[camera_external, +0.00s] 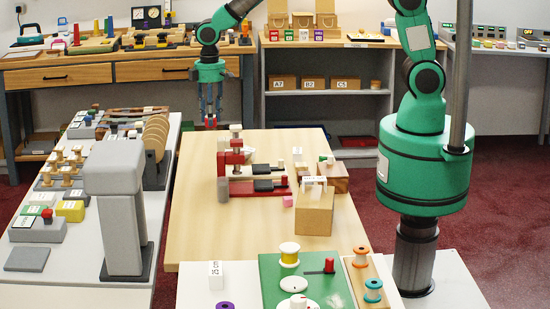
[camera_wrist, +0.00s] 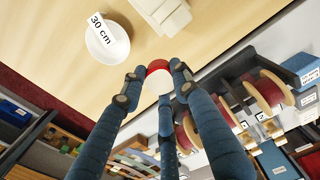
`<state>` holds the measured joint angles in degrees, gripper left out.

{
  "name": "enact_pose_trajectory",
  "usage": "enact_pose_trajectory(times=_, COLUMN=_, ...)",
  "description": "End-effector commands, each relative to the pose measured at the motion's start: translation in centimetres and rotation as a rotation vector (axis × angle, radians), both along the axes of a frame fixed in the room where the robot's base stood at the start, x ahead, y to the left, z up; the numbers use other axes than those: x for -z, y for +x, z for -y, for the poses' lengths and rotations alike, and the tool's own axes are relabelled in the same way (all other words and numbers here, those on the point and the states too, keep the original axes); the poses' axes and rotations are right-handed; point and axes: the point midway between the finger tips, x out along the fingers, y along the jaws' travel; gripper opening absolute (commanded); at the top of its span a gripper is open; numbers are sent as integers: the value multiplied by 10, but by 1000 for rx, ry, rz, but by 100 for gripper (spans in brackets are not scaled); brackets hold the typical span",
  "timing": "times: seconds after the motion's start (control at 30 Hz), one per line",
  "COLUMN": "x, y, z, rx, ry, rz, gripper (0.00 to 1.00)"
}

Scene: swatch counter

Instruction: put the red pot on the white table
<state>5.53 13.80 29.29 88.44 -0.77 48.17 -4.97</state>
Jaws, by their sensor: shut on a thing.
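My gripper (camera_external: 211,114) hangs pointing down beyond the far left corner of the wooden table (camera_external: 200,200). Its fingers are shut on the small red pot (camera_external: 211,122), whose red rim (camera_wrist: 158,66) and white part show between the fingertips in the wrist view. The fingers hide much of the pot. It appears held in the air, apart from any surface. A white table top (camera_external: 195,292) shows at the bottom of the external view, in front of the wooden table. Another pale white table (camera_external: 85,262) stands at the left.
The wooden table carries a red and black device (camera_external: 250,185) and a cardboard box (camera_external: 314,212). The wrist view shows a white disc (camera_wrist: 100,48) labelled 30 cm and a white block (camera_wrist: 160,14). The pale left table is crowded. A green board (camera_external: 300,280) covers much of the front table.

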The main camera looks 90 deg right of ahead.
Motion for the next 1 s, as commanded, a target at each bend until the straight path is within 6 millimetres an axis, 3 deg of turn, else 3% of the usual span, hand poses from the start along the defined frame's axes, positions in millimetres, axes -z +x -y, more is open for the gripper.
enact_pose_trajectory(times=0.47, x=-1, y=-108, z=10, rx=52, ry=0, rz=-4, gripper=0)
enact_pose_trajectory(times=1.0, x=0, y=-276, z=7, rx=125, ry=0, rz=-4, gripper=0)
